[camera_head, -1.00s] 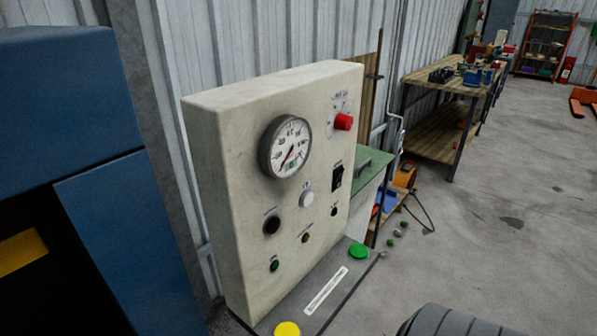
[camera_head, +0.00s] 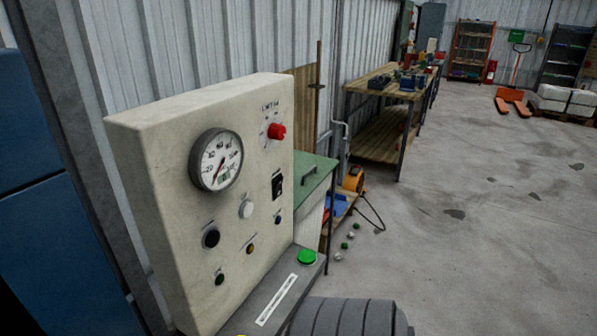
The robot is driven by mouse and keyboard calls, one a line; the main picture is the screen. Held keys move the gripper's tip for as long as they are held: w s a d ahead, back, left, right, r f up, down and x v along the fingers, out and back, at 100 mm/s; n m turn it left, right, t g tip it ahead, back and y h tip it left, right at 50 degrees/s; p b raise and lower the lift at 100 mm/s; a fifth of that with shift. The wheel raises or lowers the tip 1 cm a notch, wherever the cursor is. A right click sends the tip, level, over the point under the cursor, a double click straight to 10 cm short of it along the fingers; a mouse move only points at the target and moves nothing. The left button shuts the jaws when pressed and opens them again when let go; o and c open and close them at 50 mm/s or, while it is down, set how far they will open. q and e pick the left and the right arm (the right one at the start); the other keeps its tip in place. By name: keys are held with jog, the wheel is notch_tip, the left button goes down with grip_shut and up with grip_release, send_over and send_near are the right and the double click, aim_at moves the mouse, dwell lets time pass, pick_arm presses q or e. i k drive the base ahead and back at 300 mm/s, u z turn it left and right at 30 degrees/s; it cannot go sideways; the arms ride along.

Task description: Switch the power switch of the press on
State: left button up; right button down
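The press's cream control panel (camera_head: 170,150) stands at left centre in the head view. A black rocker switch (camera_head: 277,185), which looks like the power switch, sits on its right side below a red knob (camera_head: 276,131). Whether the rocker is on or off is too small to tell. A round gauge (camera_head: 216,160), a white button (camera_head: 246,209), a black button (camera_head: 211,238) and small green, amber and blue lamps share the panel face. A green button (camera_head: 306,257) is on the ledge below.
A blue machine body (camera_head: 50,230) stands at the left. Behind the panel are a green-topped cabinet (camera_head: 312,170) and a wooden workbench (camera_head: 375,130). An orange pallet truck (camera_head: 513,95) stands far right. The grey floor at right is mostly open.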

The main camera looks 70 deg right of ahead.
aim_at(278, 184)
jog(key=k, duration=0.45)
jog(key=z, duration=0.95)
